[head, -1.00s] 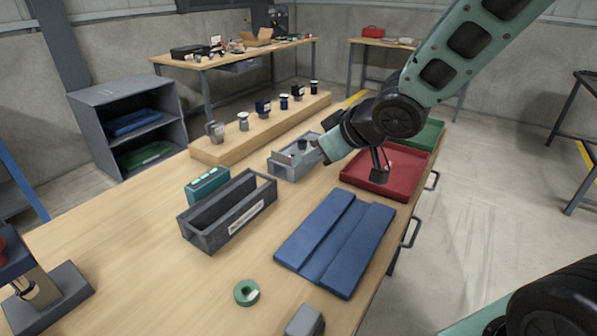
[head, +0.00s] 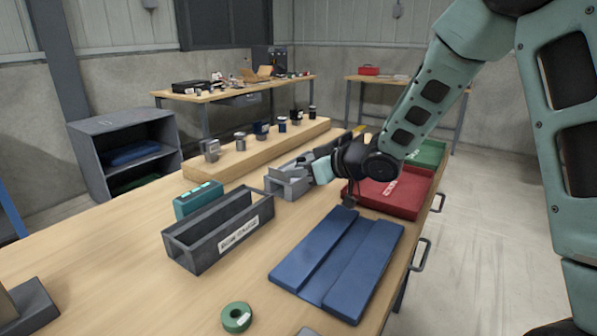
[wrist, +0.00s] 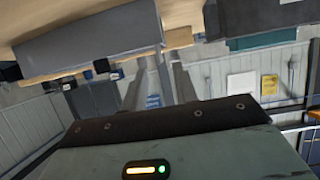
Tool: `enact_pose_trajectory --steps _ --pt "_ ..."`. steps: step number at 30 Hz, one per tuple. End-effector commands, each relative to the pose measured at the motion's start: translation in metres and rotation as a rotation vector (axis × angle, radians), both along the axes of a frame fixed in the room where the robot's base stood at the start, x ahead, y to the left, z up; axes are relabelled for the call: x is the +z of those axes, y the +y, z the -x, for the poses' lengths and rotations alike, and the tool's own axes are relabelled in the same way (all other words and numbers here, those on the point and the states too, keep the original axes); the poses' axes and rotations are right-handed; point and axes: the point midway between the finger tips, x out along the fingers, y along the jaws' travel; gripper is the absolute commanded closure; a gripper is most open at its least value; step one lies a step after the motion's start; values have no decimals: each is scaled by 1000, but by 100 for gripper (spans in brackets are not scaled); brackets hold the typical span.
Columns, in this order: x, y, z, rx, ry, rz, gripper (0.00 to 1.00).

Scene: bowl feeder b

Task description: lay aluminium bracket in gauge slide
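My gripper (head: 305,170) is low over the table at the light grey open holder (head: 292,190), its fingers pointing left. In the wrist view, which looks upside down, two grey fingers (wrist: 157,85) stand apart with background showing between them. The holder seems to be the grey block (wrist: 85,40) there. A small light grey piece (head: 287,173) shows at the fingertips over the holder; I cannot tell whether it is the aluminium bracket or part of my gripper. No label marks the gauge slide; I cannot tell which fixture it is.
A dark grey labelled box (head: 207,247) and teal box (head: 198,199) stand left of the holder. A blue grooved slab (head: 338,262) and red tray (head: 385,208) lie right. A wooden riser (head: 260,152) carries several jars. A green ring (head: 236,317) lies in front.

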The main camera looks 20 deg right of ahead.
Motion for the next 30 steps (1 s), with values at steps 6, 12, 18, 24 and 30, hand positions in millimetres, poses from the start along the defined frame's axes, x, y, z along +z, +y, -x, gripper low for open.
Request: enact_pose_trajectory --steps 6,12,18,24,30 --pt "-6 10 -14 0 -1 1 71" --pt "-12 24 -33 2 1 1 71" --pt "-20 36 -52 0 0 0 71" --pt "-21 37 -55 -1 1 1 71" --pt "-21 37 -54 -1 1 1 100"
